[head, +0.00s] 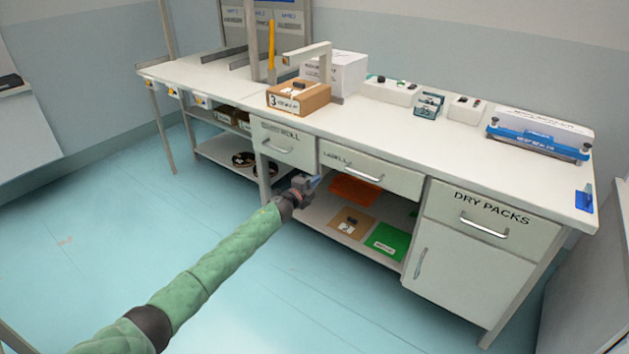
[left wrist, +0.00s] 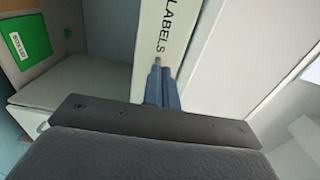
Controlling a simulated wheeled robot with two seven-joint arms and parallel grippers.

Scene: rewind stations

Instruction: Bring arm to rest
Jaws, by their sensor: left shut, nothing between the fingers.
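My left gripper (head: 311,183) is shut and empty at the end of my green-sleeved arm. In the head view it is in front of the workbench, just below and left of the handle of the LABELS drawer (head: 390,179). In the left wrist view the closed fingers (left wrist: 157,84) show against the white drawer front (left wrist: 170,30) with the word LABELS. I cannot tell whether the fingertips touch it. My right gripper is in neither view.
The white workbench (head: 420,122) spans the middle. On it stand a cardboard box (head: 298,100), a white box (head: 345,72) and a blue sealer (head: 538,137). A shelf below holds a green item (head: 387,242) and an orange item (head: 353,190). The blue floor (head: 100,240) at left is clear.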

